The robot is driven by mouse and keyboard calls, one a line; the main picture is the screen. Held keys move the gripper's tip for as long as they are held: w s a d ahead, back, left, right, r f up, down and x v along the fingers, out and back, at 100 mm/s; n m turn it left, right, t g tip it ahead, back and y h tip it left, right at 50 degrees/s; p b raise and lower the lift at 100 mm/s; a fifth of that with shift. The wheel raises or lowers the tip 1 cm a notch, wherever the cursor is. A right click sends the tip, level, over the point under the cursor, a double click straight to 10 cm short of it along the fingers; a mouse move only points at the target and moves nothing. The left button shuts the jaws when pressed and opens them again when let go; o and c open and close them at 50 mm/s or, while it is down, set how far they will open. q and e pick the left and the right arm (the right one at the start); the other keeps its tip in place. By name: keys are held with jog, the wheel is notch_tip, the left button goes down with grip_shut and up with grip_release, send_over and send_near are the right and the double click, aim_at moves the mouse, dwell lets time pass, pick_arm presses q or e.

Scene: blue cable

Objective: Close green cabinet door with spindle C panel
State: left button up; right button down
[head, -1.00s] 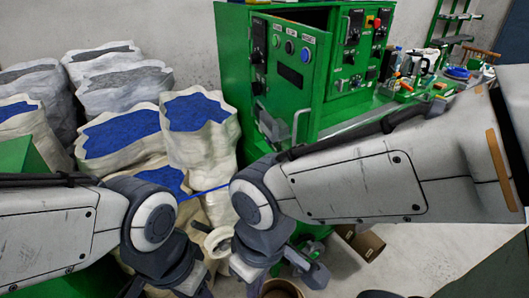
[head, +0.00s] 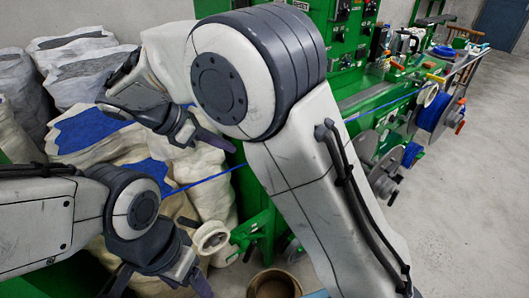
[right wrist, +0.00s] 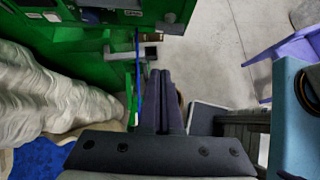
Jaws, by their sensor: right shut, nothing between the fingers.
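The green cabinet (head: 345,75) stands behind my raised right arm in the head view. Its door with the spindle panel is almost wholly hidden by that arm; only a small labelled corner (head: 300,5) shows, so its angle cannot be told. In the right wrist view, a green panel surface (right wrist: 75,50) fills the upper left, with a small label near the top edge. My right gripper (head: 222,142) is shut and empty, over the sacks at the left of the cabinet; its purple fingers (right wrist: 165,100) lie together. My left gripper (head: 200,285) is low at the lower left, its fingertips partly cut off.
White sacks with blue contents (head: 90,135) crowd the left. A taut blue cable (head: 205,180) runs past my right arm to a blue reel (head: 435,110) at the right. A brown bucket (head: 273,287) stands on the floor below. Grey floor is clear at the far right.

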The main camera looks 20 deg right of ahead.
jog(key=d+r+p+x, duration=0.2)
jog(key=x, duration=1)
